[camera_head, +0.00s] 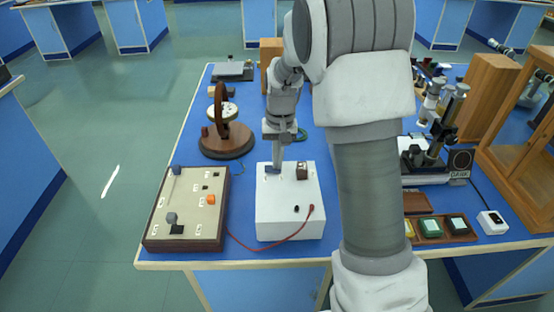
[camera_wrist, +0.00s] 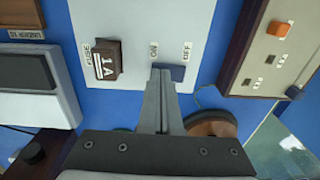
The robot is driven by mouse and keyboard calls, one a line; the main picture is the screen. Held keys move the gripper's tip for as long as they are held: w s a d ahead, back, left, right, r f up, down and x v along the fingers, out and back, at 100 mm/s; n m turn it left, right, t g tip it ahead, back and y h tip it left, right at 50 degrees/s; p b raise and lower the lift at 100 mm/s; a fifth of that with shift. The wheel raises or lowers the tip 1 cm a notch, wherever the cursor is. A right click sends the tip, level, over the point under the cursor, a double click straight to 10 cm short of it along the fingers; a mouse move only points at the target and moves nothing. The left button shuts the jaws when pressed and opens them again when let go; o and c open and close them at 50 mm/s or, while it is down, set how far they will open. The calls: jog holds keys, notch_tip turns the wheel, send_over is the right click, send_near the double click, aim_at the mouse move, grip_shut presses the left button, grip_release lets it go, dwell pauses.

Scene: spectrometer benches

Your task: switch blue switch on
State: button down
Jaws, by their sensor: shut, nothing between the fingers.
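A white power box (camera_head: 290,215) stands near the table's front edge. Its blue switch (camera_wrist: 175,73) lies between the printed labels ON and OFF in the wrist view, with ON on the left and OFF on the right. Part of the switch is hidden behind my fingers, so I cannot tell which way it is tipped. My gripper (camera_wrist: 160,74) is shut and empty, its fingertips right at the switch, over its ON side. I cannot tell whether they touch it. In the head view my gripper (camera_head: 275,166) points down at the box's far left part.
A brown fuse block (camera_wrist: 107,60) marked 1A sits on the box beside the switch. A beige board (camera_head: 188,208) stands to the left, joined to the box by a red cable (camera_head: 265,247). A wooden wheel stand (camera_head: 226,143) is behind.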

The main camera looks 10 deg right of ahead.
jog(key=shift+s+a+f, duration=0.1)
jog(key=shift+s+f, duration=0.15)
jog(key=shift+f, duration=0.2)
jog(key=shift+w+a, duration=0.15)
jog(key=shift+a, duration=0.7)
jog(key=shift+a+r+p, duration=0.1)
jog(key=shift+p, duration=0.2)
notch_tip(320, 180, up, 15)
jog(key=d+p, duration=0.1)
jog(key=p, duration=0.3)
jog(key=shift+w+d, duration=0.15)
jog(key=shift+d, duration=0.05)
